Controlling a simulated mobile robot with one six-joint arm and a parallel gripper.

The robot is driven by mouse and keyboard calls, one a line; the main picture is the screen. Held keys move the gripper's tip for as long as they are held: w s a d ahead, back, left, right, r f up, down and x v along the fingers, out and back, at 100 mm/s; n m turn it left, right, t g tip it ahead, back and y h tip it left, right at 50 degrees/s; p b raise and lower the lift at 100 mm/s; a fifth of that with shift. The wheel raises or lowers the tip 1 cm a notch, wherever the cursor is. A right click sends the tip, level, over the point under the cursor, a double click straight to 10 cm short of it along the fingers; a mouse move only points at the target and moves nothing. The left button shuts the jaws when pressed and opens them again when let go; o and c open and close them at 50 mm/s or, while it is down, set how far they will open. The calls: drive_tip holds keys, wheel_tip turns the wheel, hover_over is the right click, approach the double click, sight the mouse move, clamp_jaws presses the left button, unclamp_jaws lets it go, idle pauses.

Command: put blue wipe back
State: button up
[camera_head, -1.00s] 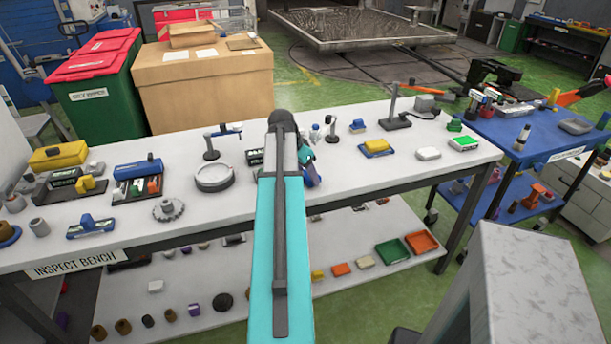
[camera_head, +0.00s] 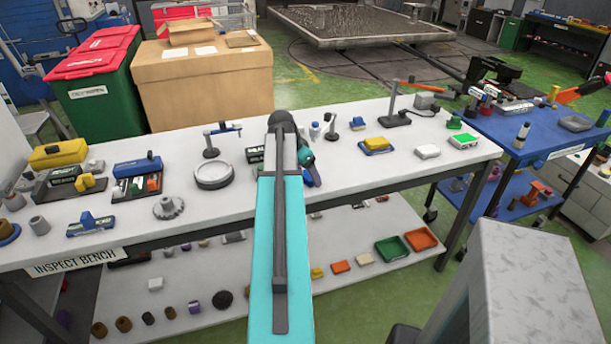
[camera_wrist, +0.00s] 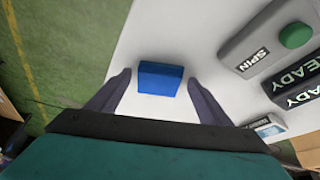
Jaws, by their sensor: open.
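A small blue block-like thing (camera_wrist: 160,72), which I take to be the blue wipe, lies on a white surface in the wrist view. My gripper (camera_wrist: 158,84) is open, with one dark finger on each side of the block and a gap on both sides. In the head view the teal end of my arm (camera_head: 306,158) shows over the middle of the inspect bench (camera_head: 345,188).
In the wrist view a grey SPIN box with a green button (camera_wrist: 270,38) and dark READY boxes (camera_wrist: 295,80) stand to the right. A round white dish (camera_head: 213,176) and a yellow block on a blue pad (camera_head: 376,145) flank my arm on the bench.

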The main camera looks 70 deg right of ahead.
drive_tip(key=b+v, duration=0.1)
drive_tip(key=v, duration=1.1)
drive_tip(key=shift+r+b, duration=0.15)
drive_tip(key=shift+b, duration=0.25)
idle(0.6)
